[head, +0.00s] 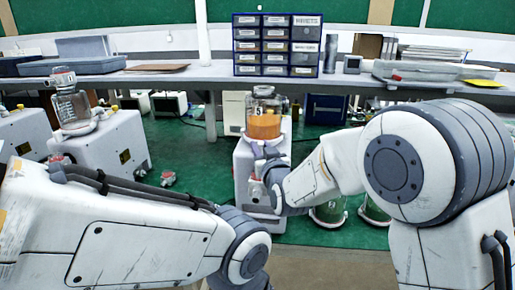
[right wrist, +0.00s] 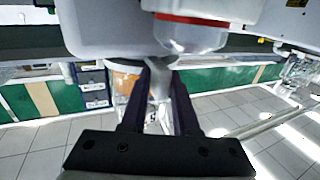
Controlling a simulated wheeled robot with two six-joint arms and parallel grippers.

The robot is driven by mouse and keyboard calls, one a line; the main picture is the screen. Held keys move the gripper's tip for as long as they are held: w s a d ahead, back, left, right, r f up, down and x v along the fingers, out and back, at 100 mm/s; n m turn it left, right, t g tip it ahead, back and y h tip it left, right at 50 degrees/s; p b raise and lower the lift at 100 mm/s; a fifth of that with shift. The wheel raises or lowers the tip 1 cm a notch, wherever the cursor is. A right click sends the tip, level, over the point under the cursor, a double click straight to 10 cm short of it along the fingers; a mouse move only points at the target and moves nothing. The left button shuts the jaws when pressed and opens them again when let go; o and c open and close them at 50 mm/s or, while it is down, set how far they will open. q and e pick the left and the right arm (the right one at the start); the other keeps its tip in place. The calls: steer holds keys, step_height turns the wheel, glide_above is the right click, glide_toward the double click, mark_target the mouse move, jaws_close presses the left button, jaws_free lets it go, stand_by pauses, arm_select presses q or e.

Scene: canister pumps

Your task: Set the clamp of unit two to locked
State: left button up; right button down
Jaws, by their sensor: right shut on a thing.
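A white pump unit (head: 243,170) stands mid-picture in the head view, with a clear canister of orange liquid (head: 264,124) on top. I cannot read a unit number on it. My right gripper (head: 262,152) is at the unit's upper front, just below the canister. In the right wrist view, its two dark fingers (right wrist: 163,88) are shut on a narrow grey piece, seemingly the clamp's lever (right wrist: 160,80). The orange canister (right wrist: 126,80) shows beside it. The fingers hide much of the clamp, so its setting cannot be read. My left arm reaches in low; its gripper is not visible.
Another pump unit (head: 110,145) with a clear canister (head: 73,107) stands at the left. A long bench (head: 200,82) behind bears a drawer cabinet (head: 276,45) and flat boxes. Round containers (head: 328,214) stand right of the middle unit. Green floor shows between the units.

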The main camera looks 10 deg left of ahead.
steer(key=shift+a+r, duration=0.15)
steer(key=c, duration=0.8)
jaws_free()
steer(key=b+v, duration=0.2)
steer(key=v, duration=0.8)
steer(key=shift+s+d+b, duration=0.2)
steer(key=shift+s+b, duration=0.05)
steer(key=shift+b, duration=0.05)
